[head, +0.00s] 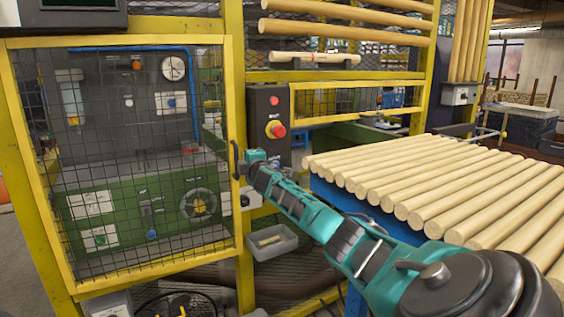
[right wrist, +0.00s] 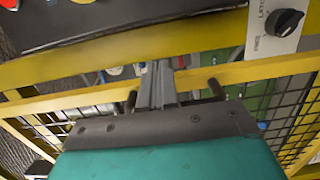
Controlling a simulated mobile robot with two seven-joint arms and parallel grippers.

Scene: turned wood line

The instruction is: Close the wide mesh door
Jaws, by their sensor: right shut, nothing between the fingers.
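The wide mesh door (head: 150,268), a yellow frame with dark wire mesh, fills the left of the head view. Its right edge is beside the yellow post, with a black handle (head: 235,160) on it. In the right wrist view, a strip of gap shows between two yellow bars, so the door looks slightly ajar; how far I cannot tell. My right gripper (head: 247,161) is at the handle. In the right wrist view its fingers (right wrist: 158,88) are shut and empty, between two black handle ends, against or very near the yellow bar. My left gripper is out of view.
A black latch knob (right wrist: 285,22) sits on a pale plate beside the post. A control box with a red button (head: 275,129) is right of the door. A grey bin (head: 272,243) is below. Wooden rods (head: 430,185) cover a blue-framed table at the right, close to my arm.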

